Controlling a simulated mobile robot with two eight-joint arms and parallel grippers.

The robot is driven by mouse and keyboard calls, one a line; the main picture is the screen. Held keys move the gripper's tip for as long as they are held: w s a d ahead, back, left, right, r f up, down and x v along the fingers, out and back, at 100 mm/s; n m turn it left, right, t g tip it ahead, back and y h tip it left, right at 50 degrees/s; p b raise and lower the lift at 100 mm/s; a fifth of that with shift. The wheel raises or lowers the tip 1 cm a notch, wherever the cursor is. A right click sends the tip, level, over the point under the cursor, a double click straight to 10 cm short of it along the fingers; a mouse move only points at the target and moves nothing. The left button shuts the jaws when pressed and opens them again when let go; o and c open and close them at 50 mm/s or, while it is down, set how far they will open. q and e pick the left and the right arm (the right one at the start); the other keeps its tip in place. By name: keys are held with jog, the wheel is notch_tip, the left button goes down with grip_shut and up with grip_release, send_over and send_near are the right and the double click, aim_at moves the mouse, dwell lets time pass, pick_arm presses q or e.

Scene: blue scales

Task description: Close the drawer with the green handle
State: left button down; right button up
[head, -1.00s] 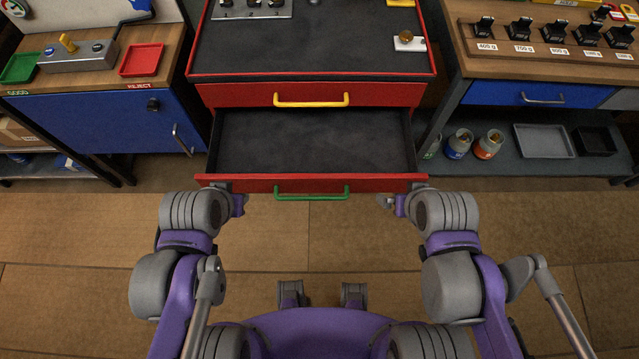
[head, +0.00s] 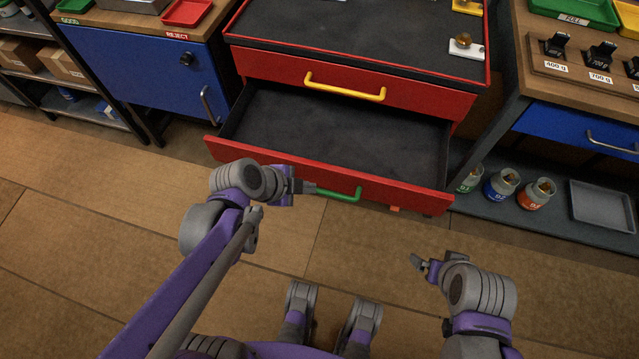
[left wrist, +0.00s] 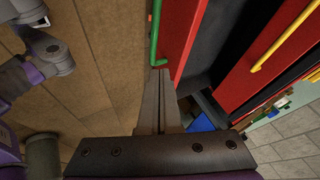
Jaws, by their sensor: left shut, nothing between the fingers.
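The drawer (head: 340,139) with the green handle (head: 338,194) stands open from the red cabinet and is empty. The green handle also shows in the left wrist view (left wrist: 155,36), along the red drawer front (left wrist: 183,38). My left gripper (head: 310,188) is shut and empty, with its tips at the left end of the green handle. In the left wrist view its fingertips (left wrist: 158,72) lie close to the handle's end; I cannot tell whether they touch. My right gripper (head: 418,262) is apart from the drawer, low and to the right; its jaw opening is unclear.
A shut drawer with a yellow handle (head: 345,87) sits above the open one. A blue cabinet (head: 150,80) stands to the left. Jars (head: 502,184) and a grey tray (head: 601,205) sit on the low shelf at right. The floor before the drawer is bare.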

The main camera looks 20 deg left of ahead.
aim_at(338, 176)
pick_arm(q)
jog(key=b+x, duration=0.1)
jog(key=x, duration=0.2)
jog(key=w+b+x, duration=0.1)
jog(key=x, duration=0.2)
jog(key=w+r+b+x, duration=0.1)
jog(key=x, duration=0.3)
jog(key=shift+a+b, duration=0.25)
jog(key=shift+b, duration=0.05)
jog(key=shift+w, duration=0.7)
jog(key=shift+w, duration=0.2)
jog(key=w, duration=2.2)
jog(key=shift+p, duration=0.3)
jog(key=shift+s+d, duration=0.1)
jog(key=shift+s, duration=0.05)
